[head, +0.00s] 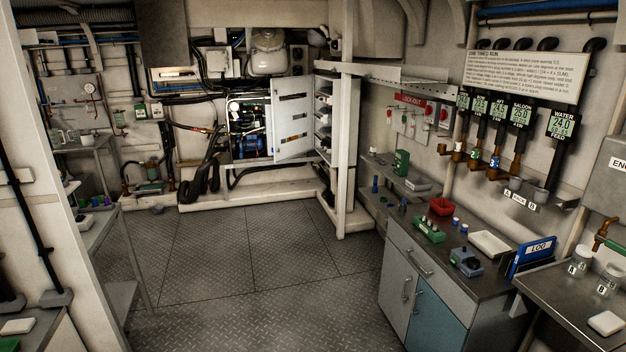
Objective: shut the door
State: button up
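A pale grey-white door (293,120) stands open on the equipment cabinet (228,131) at the back of the room. It is swung out to the right of the cabinet's opening and has slots or labels on its face. A blue pump or motor (248,146), a gauge and piping show inside the opening. The door's right edge is close to a white upright post and a narrow rack. My gripper is not in this view, so I cannot see its state or where it is relative to the door.
Checker-plate floor (235,245) lies clear in the middle. A raised pale sill (255,191) runs before the cabinet, with black hoses at its left. A white post (346,150) stands right of the door. A counter (440,230) lines the right; a shelf rack (95,215) stands left.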

aim_at(283, 125)
jog(key=i+j+u, duration=0.65)
jog(key=i+u, duration=0.15)
jog(key=i, duration=0.2)
jog(key=i+u, duration=0.4)
jog(key=i, duration=0.9)
jog(key=i+j, duration=0.1)
jog(key=i, duration=0.75)
jog(key=i+z, duration=0.1)
jog(key=i, duration=0.8)
jog(key=i+j, duration=0.15)
jog(key=i, duration=0.7)
jog(key=i+j, duration=0.15)
jog(key=i, duration=0.75)
jog(key=i+j+z, duration=0.1)
jog(key=i+z, duration=0.4)
jog(key=i+j+z, duration=0.2)
jog(key=z, duration=0.3)
jog(key=i+j+z, duration=0.65)
jog(key=j+z, duration=0.3)
jog(key=l, duration=0.1)
